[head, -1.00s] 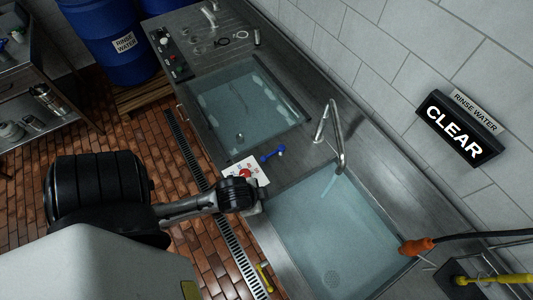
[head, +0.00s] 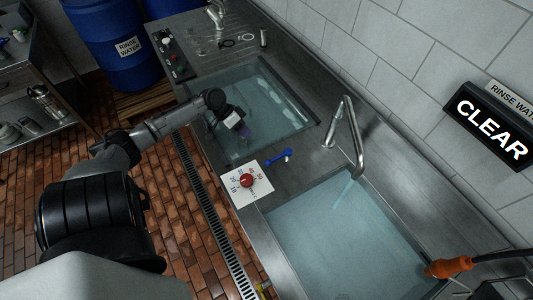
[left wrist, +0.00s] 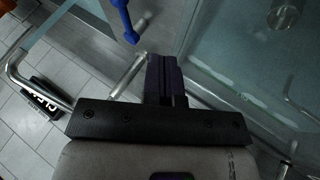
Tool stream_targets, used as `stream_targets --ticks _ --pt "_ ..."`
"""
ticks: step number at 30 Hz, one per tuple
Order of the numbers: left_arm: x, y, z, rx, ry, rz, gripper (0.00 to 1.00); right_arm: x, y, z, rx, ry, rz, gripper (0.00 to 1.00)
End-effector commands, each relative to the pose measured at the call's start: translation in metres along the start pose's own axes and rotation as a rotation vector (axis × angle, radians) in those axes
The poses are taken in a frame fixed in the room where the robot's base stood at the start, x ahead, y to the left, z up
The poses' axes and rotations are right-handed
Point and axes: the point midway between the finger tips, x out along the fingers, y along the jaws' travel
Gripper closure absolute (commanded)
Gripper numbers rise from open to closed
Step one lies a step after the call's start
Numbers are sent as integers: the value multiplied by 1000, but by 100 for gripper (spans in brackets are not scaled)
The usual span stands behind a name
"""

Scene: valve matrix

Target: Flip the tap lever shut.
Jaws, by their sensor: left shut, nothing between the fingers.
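The blue tap lever (head: 279,157) lies on the steel deck between the two basins, left of the curved tap spout (head: 352,135). A thin stream of water runs from the spout into the near basin. My left gripper (head: 243,134) is shut and empty, above the near part of the far basin, up and left of the lever and apart from it. In the left wrist view the shut fingers (left wrist: 163,78) point up the picture, and the blue lever (left wrist: 124,18) is beyond them to the upper left. My right gripper is not in view.
A white dial card with a red knob (head: 247,181) is at the sink's front edge, close to the lever. The near basin (head: 335,225) and far basin (head: 275,95) hold water. An orange-handled tool (head: 450,267) is at the lower right. A "CLEAR" sign (head: 490,128) is on the wall.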

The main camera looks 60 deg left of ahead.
Motion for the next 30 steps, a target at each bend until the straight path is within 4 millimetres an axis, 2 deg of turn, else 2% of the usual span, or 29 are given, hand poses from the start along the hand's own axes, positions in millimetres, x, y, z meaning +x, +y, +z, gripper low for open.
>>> stream_targets --ticks 5,8,23,30 --pt "5 -1 -4 76 24 -5 100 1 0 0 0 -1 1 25" --pt "15 -1 -4 84 24 -5 100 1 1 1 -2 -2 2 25" --pt "104 0 -6 82 21 -4 100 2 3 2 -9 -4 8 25" --pt "110 28 -6 85 19 -6 100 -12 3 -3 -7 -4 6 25"
